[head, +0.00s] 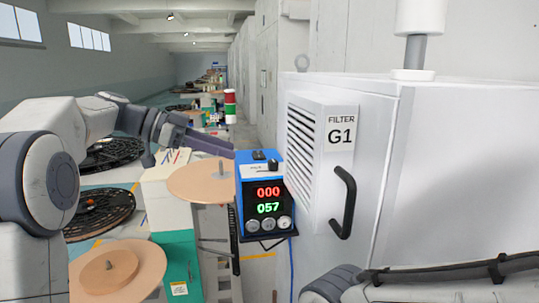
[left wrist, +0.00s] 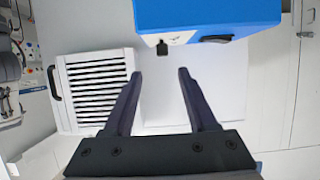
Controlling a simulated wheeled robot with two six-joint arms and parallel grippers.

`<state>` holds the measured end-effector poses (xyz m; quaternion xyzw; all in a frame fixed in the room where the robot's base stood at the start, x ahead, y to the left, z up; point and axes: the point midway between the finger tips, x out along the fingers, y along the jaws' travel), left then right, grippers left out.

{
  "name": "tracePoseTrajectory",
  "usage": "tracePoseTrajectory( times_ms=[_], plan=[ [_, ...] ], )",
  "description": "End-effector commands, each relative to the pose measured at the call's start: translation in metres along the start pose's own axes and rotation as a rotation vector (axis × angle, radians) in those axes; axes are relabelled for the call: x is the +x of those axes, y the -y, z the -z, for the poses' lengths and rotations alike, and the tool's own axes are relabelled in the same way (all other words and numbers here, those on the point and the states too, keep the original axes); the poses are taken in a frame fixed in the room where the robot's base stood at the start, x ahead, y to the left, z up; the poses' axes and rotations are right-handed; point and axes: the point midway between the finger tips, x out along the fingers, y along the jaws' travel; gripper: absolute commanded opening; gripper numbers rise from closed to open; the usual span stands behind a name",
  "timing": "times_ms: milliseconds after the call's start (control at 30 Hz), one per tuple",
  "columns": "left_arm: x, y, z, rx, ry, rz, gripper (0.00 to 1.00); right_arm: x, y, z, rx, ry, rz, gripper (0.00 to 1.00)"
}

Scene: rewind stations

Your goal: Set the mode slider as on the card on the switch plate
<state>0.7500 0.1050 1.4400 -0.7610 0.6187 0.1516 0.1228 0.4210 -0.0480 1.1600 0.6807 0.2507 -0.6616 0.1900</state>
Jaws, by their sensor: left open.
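A blue box (head: 247,190) stands at the middle, with a red display reading 000 and a green one reading 057. On its top is a pale switch plate (head: 254,171) with a small black slider knob (head: 273,166) near its right end; the marking on the plate is too small to read. In the left wrist view the box (left wrist: 205,12) is at the top edge, with the slider knob (left wrist: 162,47) below it. My left gripper (head: 226,149) is open and empty, just left of the box top. Its fingertips (left wrist: 160,73) are apart from the knob. My right gripper is out of view.
A black rocker switch (head: 258,155) sits behind the plate. A tan disc (head: 190,183) is just left of the box. My right arm is at bottom right.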

Motion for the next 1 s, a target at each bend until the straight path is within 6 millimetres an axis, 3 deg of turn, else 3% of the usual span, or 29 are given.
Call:
tracePoseTrajectory(
  times_ms=[167, 600, 800, 1000],
  plan=[
    [0.016, -0.001, 0.004, 0.003, -0.002, -0.009, 0.57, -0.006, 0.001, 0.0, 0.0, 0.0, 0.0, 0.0],
    [0.097, -0.003, 0.007, 0.003, 0.0, -0.016, 0.57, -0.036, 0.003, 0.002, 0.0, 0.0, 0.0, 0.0],
    [0.111, -0.002, 0.004, 0.004, 0.001, -0.011, 0.57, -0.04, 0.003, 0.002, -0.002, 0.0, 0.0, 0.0],
    [0.112, -0.001, 0.003, 0.003, 0.001, -0.009, 0.57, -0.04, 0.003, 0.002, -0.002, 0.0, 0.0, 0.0]
  ],
)
